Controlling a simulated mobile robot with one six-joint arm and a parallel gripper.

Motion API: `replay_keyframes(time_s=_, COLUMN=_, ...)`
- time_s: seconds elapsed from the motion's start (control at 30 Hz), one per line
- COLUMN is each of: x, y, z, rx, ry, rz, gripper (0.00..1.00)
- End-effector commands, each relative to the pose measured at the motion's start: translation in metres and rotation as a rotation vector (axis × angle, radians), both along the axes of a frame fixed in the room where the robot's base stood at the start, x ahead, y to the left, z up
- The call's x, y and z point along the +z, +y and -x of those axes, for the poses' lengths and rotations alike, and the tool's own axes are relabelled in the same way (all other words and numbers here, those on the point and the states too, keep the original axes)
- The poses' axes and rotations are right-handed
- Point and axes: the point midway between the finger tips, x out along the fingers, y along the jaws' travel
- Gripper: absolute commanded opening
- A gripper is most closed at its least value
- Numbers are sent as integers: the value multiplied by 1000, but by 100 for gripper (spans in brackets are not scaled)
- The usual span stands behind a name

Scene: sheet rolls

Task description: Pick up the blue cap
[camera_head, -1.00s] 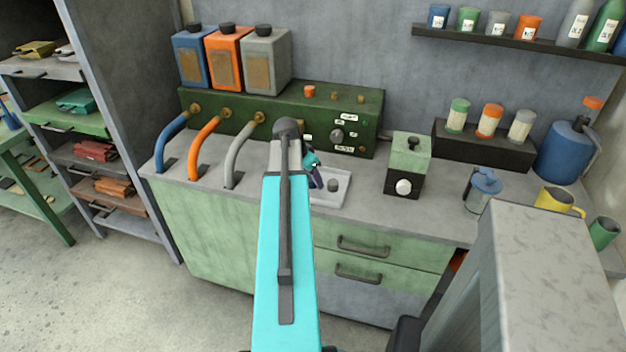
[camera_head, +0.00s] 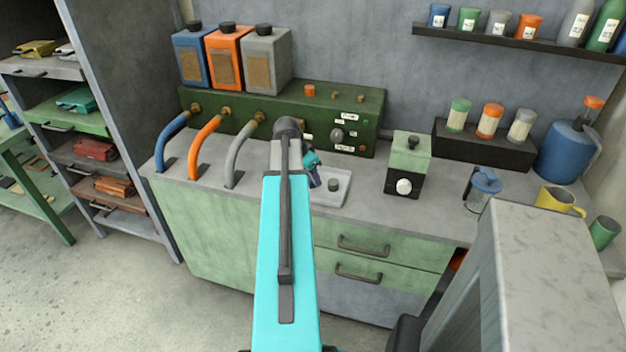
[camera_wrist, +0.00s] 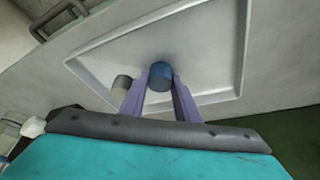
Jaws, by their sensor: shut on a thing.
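The blue cap (camera_wrist: 160,76) is between the two purple fingers of my gripper (camera_wrist: 160,84) in the wrist view, over a shallow pale tray (camera_wrist: 205,60). My gripper is shut on the cap. I cannot tell whether the cap still touches the tray floor. A grey cap (camera_wrist: 122,82) sits in the tray just beside the left finger, and it also shows in the head view (camera_head: 334,184). In the head view my arm hides the blue cap and much of the tray (camera_head: 345,196); part of my gripper (camera_head: 314,179) shows at the tray's left side.
A green control panel (camera_head: 330,105) stands behind the tray. Blue, orange (camera_head: 203,140) and grey hoses rise from the counter at left. Bare counter lies between tray and box.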

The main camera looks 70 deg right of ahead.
Motion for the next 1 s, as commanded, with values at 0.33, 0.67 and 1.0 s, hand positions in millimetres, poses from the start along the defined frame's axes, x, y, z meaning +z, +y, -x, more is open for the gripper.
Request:
replay_keyframes(time_s=0.33, x=4, y=0, z=0, rx=0, ry=0, rz=1, gripper=7)
replay_keyframes(time_s=0.67, x=26, y=-1, z=0, rx=-1, ry=-1, rz=1, gripper=7)
replay_keyframes(time_s=1.0, x=36, y=26, z=1, rx=1, ry=0, rz=0, gripper=7)
